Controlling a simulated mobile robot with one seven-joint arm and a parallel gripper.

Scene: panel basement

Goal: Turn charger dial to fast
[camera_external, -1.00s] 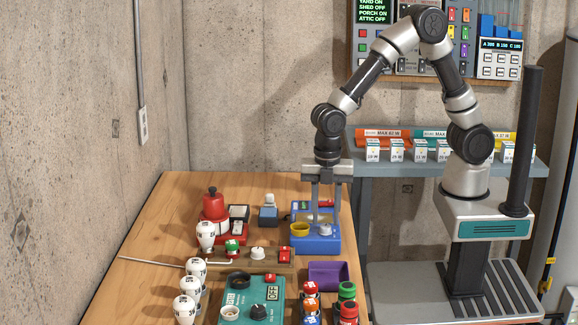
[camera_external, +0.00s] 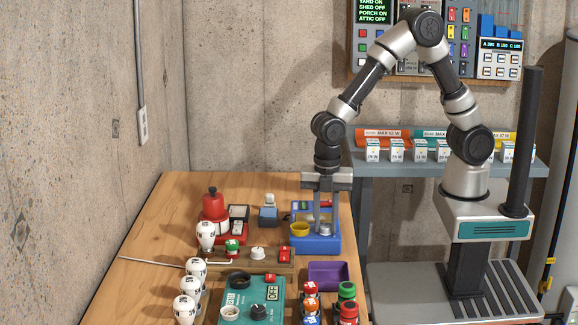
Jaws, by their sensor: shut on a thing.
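The blue charger (camera_external: 318,245) stands at the right side of the wooden table. It has a yellow ring (camera_external: 300,229) on its left and a small pale dial (camera_external: 325,231) on its right. My gripper (camera_external: 326,227) points straight down over the charger and is shut on the dial, with a finger on each side. The fingers partly hide the dial, and its markings are too small to read.
A purple tray (camera_external: 328,274) lies just in front of the charger. A teal tester (camera_external: 252,300), red and green capped jars (camera_external: 347,302) and white bulbs (camera_external: 206,235) stand nearby. A red device (camera_external: 214,207) is at the left.

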